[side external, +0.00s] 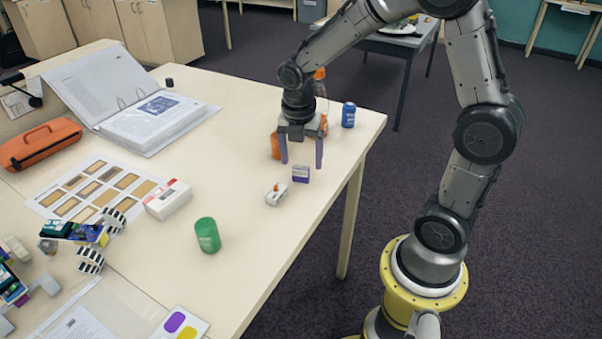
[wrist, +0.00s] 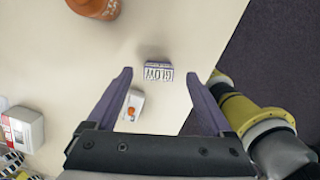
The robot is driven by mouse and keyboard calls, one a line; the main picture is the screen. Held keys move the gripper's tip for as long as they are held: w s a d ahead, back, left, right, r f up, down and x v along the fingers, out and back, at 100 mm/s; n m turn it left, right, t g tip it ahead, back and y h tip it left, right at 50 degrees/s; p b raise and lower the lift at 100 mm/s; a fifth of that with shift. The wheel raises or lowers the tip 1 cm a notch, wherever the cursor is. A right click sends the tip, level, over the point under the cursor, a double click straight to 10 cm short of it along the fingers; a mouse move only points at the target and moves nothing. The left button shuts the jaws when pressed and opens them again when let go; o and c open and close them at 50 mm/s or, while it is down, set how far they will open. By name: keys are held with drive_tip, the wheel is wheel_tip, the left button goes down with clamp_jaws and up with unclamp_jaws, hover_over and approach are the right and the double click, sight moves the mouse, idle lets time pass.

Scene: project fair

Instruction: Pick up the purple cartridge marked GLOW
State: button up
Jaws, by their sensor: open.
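The purple cartridge (side external: 301,174) stands on the table near its right edge, with a white label band. In the wrist view the cartridge (wrist: 158,72) shows the word GLOW upside down, and it lies between and just beyond the fingertips. My gripper (side external: 302,165) is open and empty, with its two purple fingers pointing down at the cartridge, one on either side in the picture. The wrist view shows both fingertips of the gripper (wrist: 160,73) apart with nothing held. How high the fingertips are above the table is hard to tell.
A small white item with an orange mark (side external: 276,194) lies close to the cartridge. An orange container (side external: 275,146) stands behind my gripper, and a blue can (side external: 348,115) to its right. A green can (side external: 207,235) and white box (side external: 168,199) stand left. Bare tabletop lies between.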

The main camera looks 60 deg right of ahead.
sight(301, 166)
drive_tip(key=shift+w+d+f, duration=0.1)
drive_tip(key=shift+f, duration=1.75)
clamp_jaws()
